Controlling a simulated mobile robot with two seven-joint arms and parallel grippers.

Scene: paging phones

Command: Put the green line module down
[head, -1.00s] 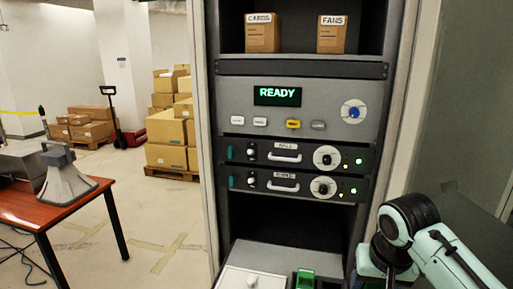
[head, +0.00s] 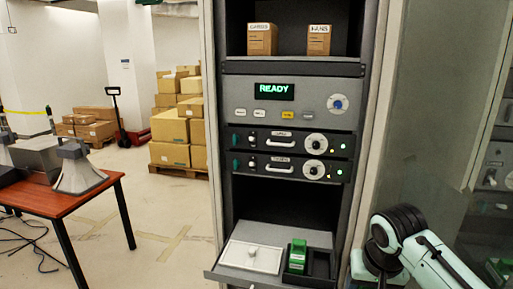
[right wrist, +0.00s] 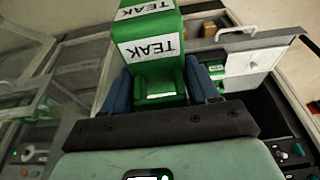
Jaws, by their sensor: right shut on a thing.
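A green line module (right wrist: 148,45) labelled TEAK fills the upper middle of the right wrist view. My right gripper (right wrist: 160,90) is shut on it, with blue fingers on both sides. This gripper and module do not show in the head view, where only part of my right arm appears at lower right. Another green module (head: 297,256) stands in the dark compartment of the pulled-out tray (head: 225,272); a green piece in the tray also shows in the right wrist view (right wrist: 216,66). My left gripper is in neither view.
A white lid (head: 252,257) with a knob covers the tray's left part. Above are two rack units (head: 290,145) and a READY panel (head: 245,112). A glass door (head: 450,110) stands right. A red-brown table (head: 70,205) with a grey horn (head: 80,172) stands left.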

